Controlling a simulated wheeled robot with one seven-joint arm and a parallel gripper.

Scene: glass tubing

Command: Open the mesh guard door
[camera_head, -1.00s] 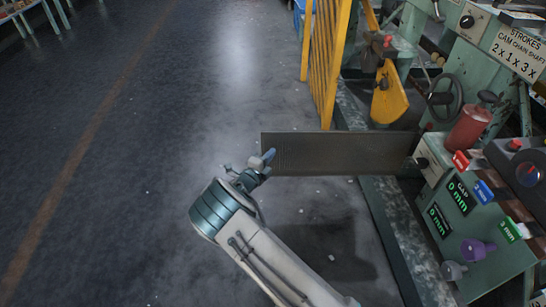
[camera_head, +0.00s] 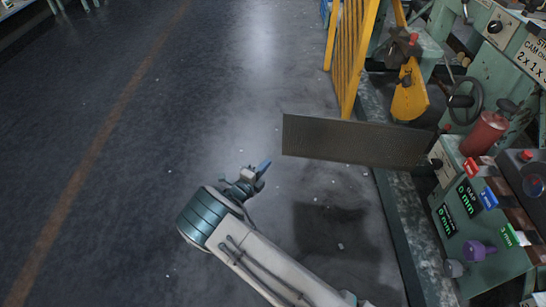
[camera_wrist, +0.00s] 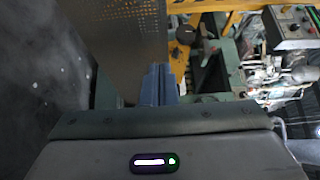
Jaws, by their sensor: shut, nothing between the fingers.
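The mesh guard door (camera_head: 355,142) is a dark perforated panel. It stands swung out from the green machine, its free end toward the open floor at left and its other end by the control box. It also shows in the wrist view (camera_wrist: 125,40), at upper left. My gripper (camera_head: 264,167) is just left of and below the door's free end in the head view, with a visible gap between them. Its blue fingers are together and empty; they also show in the wrist view (camera_wrist: 158,84). No handle on the door can be made out.
A yellow slatted guard (camera_head: 351,55) stands behind the door. The control box (camera_head: 480,215) with knobs and displays is at right, near a red cylinder (camera_head: 484,133). A machine rail (camera_head: 405,235) runs along the floor. The floor (camera_head: 150,130) at left is clear.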

